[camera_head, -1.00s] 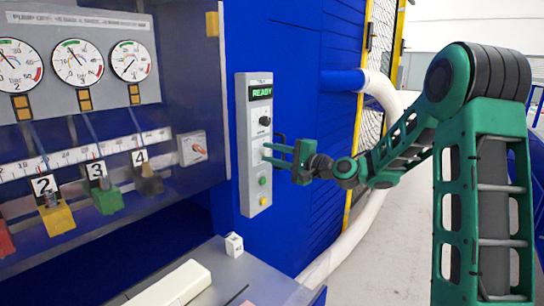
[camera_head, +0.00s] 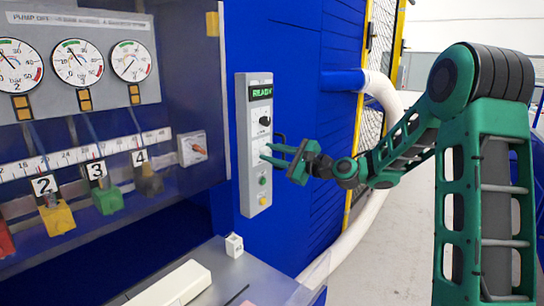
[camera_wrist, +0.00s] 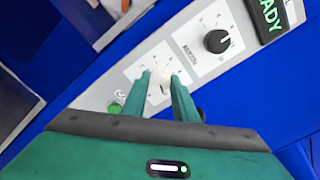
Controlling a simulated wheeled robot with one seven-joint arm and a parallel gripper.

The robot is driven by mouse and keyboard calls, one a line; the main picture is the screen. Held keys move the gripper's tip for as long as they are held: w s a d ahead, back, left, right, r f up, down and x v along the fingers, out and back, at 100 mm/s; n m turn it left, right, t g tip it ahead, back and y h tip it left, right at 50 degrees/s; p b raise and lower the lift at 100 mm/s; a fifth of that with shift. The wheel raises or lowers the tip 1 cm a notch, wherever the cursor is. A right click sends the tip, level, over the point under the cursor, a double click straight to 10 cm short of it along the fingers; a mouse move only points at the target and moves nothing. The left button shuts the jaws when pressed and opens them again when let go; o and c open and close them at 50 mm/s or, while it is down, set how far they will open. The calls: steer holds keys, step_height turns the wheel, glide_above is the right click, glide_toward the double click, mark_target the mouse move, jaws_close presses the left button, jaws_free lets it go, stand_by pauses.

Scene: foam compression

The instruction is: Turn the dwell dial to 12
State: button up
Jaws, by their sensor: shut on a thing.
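My gripper (camera_head: 269,153) is at the grey control panel (camera_head: 242,150), at the dial below the black knob. In the wrist view, its two green fingers are on either side of a pale dial (camera_wrist: 157,96) and closed on it. The fingers hide much of this dial and its scale. The scale numbers and the pointer's setting are too small to read.
A black knob (camera_wrist: 217,41) sits above on the panel, under a display (camera_head: 261,92) reading READY. A green button (camera_head: 263,181) and a yellow button (camera_head: 263,201) are below. A glass-fronted gauge cabinet (camera_head: 100,110) stands left. A grey ledge (camera_head: 250,275) juts out below.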

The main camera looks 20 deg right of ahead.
steer(key=shift+w+d+f, duration=0.1)
steer(key=shift+d+f, duration=0.1)
steer(key=shift+d, duration=0.2)
steer(key=o, duration=1.1)
steer(key=shift+c, duration=0.2)
steer(key=shift+a+r, duration=0.1)
steer(key=shift+a, duration=0.1)
steer(key=v, duration=1)
steer(key=shift+s+d, duration=0.25)
steer(key=shift+s, duration=0.05)
